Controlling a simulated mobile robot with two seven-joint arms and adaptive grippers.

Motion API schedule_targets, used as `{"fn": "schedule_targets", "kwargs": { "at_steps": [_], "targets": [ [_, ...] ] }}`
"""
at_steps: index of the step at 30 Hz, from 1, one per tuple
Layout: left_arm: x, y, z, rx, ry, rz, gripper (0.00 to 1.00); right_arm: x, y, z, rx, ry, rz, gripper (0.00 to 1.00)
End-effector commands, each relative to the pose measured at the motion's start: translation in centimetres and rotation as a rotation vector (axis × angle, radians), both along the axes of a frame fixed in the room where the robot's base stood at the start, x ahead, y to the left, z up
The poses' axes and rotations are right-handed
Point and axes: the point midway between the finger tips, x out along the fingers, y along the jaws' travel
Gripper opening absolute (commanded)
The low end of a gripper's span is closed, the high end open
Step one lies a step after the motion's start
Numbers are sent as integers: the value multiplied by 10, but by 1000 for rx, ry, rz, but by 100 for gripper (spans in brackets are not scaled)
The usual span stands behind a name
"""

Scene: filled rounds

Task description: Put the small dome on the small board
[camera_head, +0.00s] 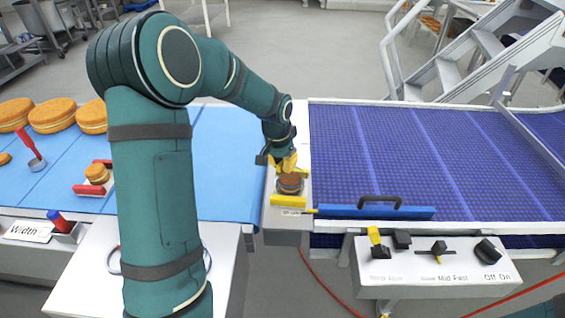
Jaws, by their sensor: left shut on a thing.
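My left gripper (288,166) has yellow fingers and points down over the light strip between the blue mat and the purple belt. It is shut on a small brown, dome-like round thing (290,184) with a greyish lower part. I cannot tell whether it touches the strip, and the fingers hide part of its top. A small white board with red edges (88,190) lies on the blue mat at the left, with a small brown filled round (97,173) on it. I cannot tell for certain which piece is the small board. My right gripper is not in view.
Large filled rounds (52,116) stand at the back left, near a red-handled tool (30,146). A blue bar with a black handle (375,212) lies along the belt's (430,160) front edge. A control panel (435,262) is in front. The belt is clear.

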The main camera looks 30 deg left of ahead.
Motion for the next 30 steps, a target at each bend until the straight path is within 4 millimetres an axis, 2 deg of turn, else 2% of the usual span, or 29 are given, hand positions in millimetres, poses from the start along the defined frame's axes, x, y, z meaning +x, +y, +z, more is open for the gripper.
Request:
{"fn": "schedule_targets", "kwargs": {
  "at_steps": [16,17,18,19,25,28,30],
  "targets": [
    [0,0,-5,0,0,0,0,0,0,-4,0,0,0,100],
    [0,0,-5,0,0,0,22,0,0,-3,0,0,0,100],
    [0,0,-5,0,0,0,36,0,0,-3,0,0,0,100],
    [0,0,-5,0,0,0,42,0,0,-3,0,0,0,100],
    [0,0,-5,0,0,0,42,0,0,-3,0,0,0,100],
    [0,0,-5,0,0,0,76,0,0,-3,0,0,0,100],
    [0,0,-5,0,0,0,76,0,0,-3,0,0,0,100]
  ]
}}
